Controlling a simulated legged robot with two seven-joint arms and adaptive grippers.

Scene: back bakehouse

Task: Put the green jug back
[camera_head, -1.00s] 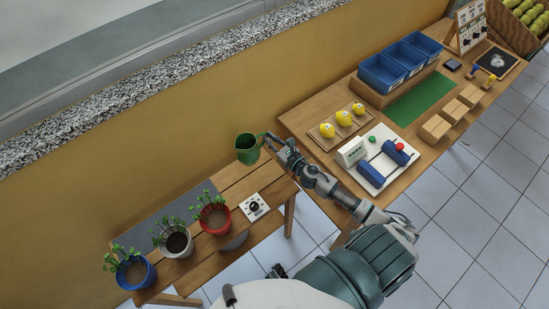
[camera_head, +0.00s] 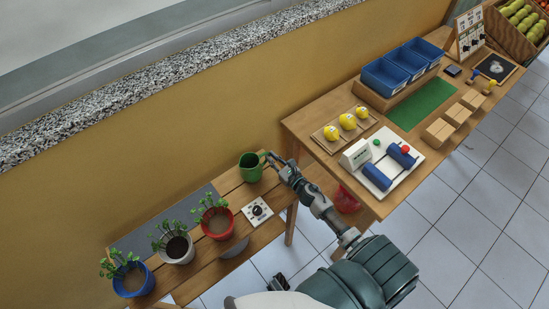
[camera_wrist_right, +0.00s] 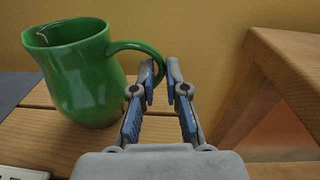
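The green jug (camera_head: 250,168) stands about upright on the slatted wooden bench (camera_head: 190,277), near its right end by the wall. Its handle points right. It also shows large in the right wrist view (camera_wrist_right: 85,78), where its base meets the slats. My right gripper (camera_head: 273,158) is at the handle side of the jug. In the right wrist view its fingertips (camera_wrist_right: 161,80) are apart, with the end of the handle at or between them and a gap beside the right fingertip.
Potted plants in red (camera_head: 217,224), white (camera_head: 178,250) and blue (camera_head: 134,281) pots stand left along the bench. A grey mat (camera_head: 150,228) lies behind them. A white dial box (camera_head: 257,211) sits in front of the jug. A wooden table (camera_head: 400,209) stands right, a red container (camera_head: 346,200) beneath.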

